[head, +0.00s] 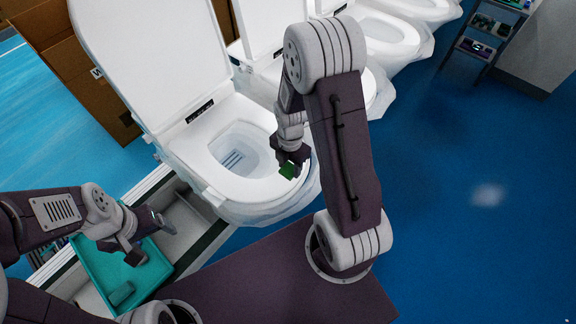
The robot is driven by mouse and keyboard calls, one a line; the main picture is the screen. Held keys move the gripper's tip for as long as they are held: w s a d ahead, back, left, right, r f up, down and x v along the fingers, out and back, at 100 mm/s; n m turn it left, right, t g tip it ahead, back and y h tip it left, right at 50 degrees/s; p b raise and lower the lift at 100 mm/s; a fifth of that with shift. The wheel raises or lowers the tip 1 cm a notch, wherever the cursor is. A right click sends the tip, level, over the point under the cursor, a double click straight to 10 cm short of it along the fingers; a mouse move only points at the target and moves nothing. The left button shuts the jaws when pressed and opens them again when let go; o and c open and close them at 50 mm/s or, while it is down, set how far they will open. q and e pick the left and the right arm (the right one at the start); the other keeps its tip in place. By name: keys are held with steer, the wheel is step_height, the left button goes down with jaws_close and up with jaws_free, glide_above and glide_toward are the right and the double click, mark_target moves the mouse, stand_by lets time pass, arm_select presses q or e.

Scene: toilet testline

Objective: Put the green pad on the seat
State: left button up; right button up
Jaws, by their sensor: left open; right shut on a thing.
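My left gripper (146,238) is open and empty, above a teal tray (104,271) at the lower left. Part of the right gripper's fingers and pad is hidden by the wrist.
A darker green block (122,293) lies in the tray. More white toilets (388,38) wrapped in plastic stand in a row towards the back right. A cardboard box (78,70) is behind the lid. A shelf (480,40) stands at the upper right. The blue floor (470,230) at right is clear.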

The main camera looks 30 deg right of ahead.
mark_target(287, 165)
steer(key=shift+w+f, duration=0.3)
steer(key=shift+w, duration=0.4)
steer(key=shift+w+a+f, duration=0.15)
steer(key=shift+w+f, duration=0.1)
steer(key=f+p, duration=0.1)
steer(key=f, duration=0.2)
steer(key=shift+s+f, duration=0.2)
steer(key=shift+w+f, duration=0.15)
steer(key=shift+f, duration=0.15)
steer(key=shift+f, duration=0.2)
steer(key=o, duration=1.4)
steer(key=shift+r, duration=0.15)
steer(key=shift+o, duration=0.2)
